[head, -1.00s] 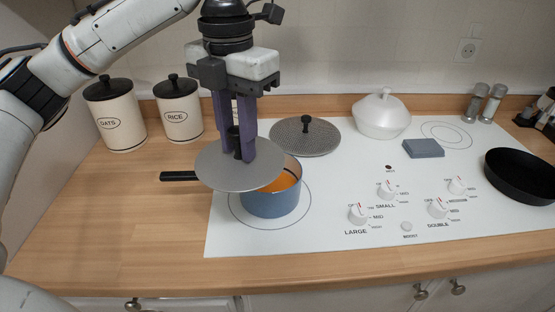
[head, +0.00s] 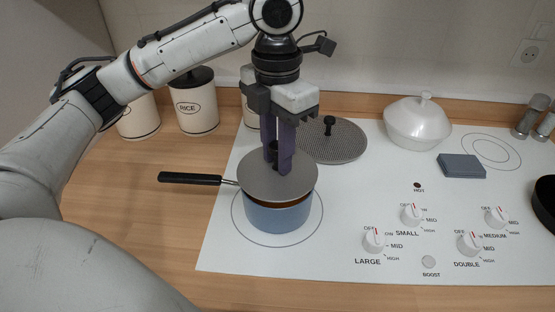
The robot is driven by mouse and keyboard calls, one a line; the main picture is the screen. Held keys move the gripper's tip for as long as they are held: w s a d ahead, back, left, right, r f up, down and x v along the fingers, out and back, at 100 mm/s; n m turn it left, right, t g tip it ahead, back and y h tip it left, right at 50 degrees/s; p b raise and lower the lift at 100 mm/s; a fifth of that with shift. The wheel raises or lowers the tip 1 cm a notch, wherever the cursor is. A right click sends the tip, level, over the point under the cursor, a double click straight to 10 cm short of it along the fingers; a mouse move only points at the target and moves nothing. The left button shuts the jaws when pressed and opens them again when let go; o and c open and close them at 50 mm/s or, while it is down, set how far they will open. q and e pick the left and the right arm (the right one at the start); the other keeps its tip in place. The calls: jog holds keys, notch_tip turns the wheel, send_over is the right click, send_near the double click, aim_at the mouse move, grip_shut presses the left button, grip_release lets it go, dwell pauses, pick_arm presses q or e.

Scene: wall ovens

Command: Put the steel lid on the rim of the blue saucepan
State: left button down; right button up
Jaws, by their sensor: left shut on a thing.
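The blue saucepan (head: 280,215) stands on the large ring of the white cooktop, its black handle (head: 190,178) pointing left. The flat grey steel lid (head: 262,184) is over the saucepan's mouth and covers nearly all of it. A thin strip of orange-brown shows between lid and pan at the front right, so I cannot tell whether the lid touches the rim all round. My left gripper (head: 279,165) points down from above and is shut on the lid's dark knob, which its purple fingers partly hide. My right gripper is not in view.
A perforated grey splatter cover (head: 338,144) with a black knob lies just behind right of the saucepan. A white lidded dish (head: 416,125) and a blue-grey block (head: 461,166) stand farther right. Canisters (head: 196,108) line the back left. Counter left of the cooktop is clear.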

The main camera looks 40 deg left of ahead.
pick_arm(q)
jog(key=shift+f, duration=1.1)
jog(key=shift+f, duration=0.15)
jog(key=c, duration=1.5)
grip_release()
jog(key=shift+o, duration=0.2)
notch_tip(320, 180, up, 12)
jog(key=shift+r, duration=0.2)
